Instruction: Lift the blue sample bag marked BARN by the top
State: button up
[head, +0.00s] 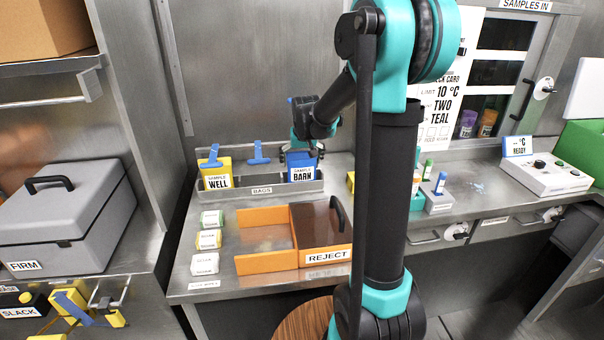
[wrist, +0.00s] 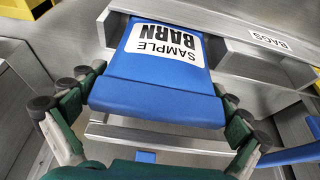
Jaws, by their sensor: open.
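The blue sample bag marked BARN (head: 303,174) stands in the right part of the metal rack labelled BAGS (head: 240,190). In the wrist view the blue bag (wrist: 160,75) shows with its white label upside down. My gripper (head: 299,153) is over the bag's top in the head view. In the wrist view my gripper (wrist: 150,103) is open, with fingers to the left and right of the bag's top; I cannot tell whether they touch it. My arm hides part of the bench right of the rack.
A yellow bag marked WELL (head: 218,180) with a blue clip stands at the rack's left. Another blue clip (head: 259,153) rises between the bags. An orange REJECT bin (head: 327,257) and small labelled blocks (head: 208,240) are in front. The metal wall is close behind.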

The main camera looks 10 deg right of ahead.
jog(key=shift+c, duration=0.5)
jog(key=c, duration=0.8)
jog(key=shift+r, duration=0.15)
